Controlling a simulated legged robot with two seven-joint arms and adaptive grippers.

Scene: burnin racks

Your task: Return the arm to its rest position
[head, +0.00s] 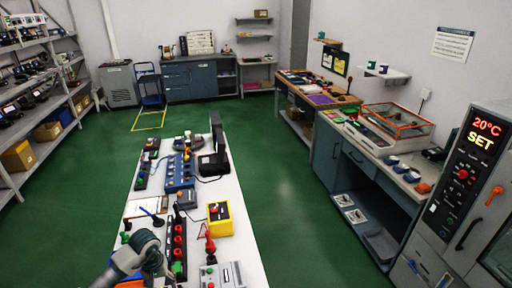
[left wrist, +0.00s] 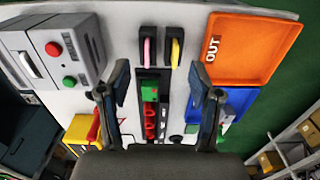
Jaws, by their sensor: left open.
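My left arm comes in at the lower left of the head view, with its hand (head: 150,252) over the near left part of the white table (head: 222,190). In the left wrist view my left gripper (left wrist: 160,80) is open, its two dark fingers apart with nothing between them. Below and between the fingers lies a black strip (left wrist: 152,78) with a green block and several red parts. I cannot tell its height above the table. My right gripper is in neither view.
An orange tray marked OUT (left wrist: 250,48) and a grey box with red and green buttons (left wrist: 55,50) flank the fingers. A yellow box (head: 220,218) and red clamp-like part (head: 209,240) stand nearby. Green floor (head: 290,190) is clear right of the table.

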